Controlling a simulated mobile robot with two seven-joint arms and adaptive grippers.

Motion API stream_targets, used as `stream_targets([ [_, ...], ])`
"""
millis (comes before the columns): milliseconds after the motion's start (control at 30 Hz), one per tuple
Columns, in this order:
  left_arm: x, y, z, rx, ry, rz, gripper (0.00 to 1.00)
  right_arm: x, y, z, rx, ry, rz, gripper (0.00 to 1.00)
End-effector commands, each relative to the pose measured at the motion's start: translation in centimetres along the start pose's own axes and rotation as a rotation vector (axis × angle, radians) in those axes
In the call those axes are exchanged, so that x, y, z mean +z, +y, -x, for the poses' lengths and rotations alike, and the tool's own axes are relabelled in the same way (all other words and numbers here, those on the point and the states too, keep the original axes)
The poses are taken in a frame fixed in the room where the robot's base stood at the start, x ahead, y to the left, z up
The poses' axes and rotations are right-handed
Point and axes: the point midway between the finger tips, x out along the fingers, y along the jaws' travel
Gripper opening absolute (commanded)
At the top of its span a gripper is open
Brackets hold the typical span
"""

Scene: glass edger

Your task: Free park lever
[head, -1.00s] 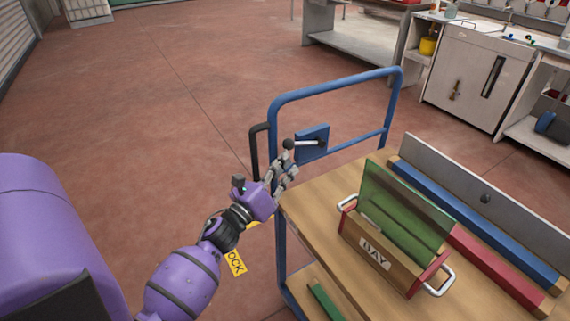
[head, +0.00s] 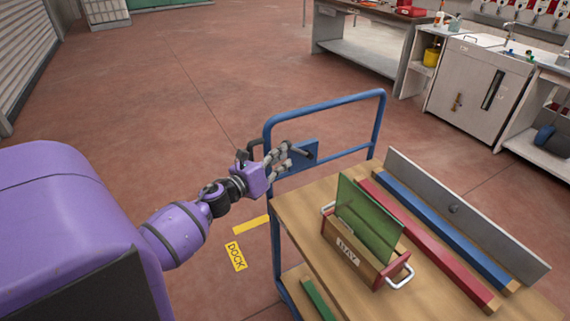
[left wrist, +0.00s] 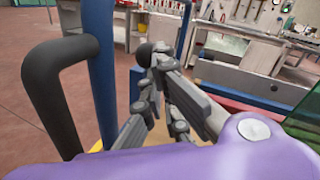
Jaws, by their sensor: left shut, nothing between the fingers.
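The park lever's blue mounting plate (head: 309,151) is on the blue frame (head: 325,104) of a cart. My left gripper (head: 287,154) is at this plate, shut with nothing held, and its fingers hide much of the lever in the head view. In the left wrist view the black lever knob (left wrist: 145,53) shows just beyond the fingertips of the gripper (left wrist: 163,73); I cannot tell if they touch. My right gripper is not in view.
A black handle (left wrist: 60,90) stands beside the blue frame. The cart's wooden top (head: 290,215) carries a tray (head: 350,250) with green glass, and red (head: 430,240) and blue (head: 450,225) bars. A yellow DOCK mark (head: 236,257) is on the open floor.

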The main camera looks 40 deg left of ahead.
Motion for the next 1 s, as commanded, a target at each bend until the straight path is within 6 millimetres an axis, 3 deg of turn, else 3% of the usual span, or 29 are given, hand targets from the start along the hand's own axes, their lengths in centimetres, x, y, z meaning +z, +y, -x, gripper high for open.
stream_targets([
  [233,2.1,-0.8,-1.0,-0.003,-0.006,-0.003,0.00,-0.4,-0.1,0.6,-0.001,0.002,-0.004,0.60],
  [1000,2.8,-1.3,-1.6,-0.002,-0.003,-0.002,0.00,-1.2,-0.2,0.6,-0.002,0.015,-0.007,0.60],
])
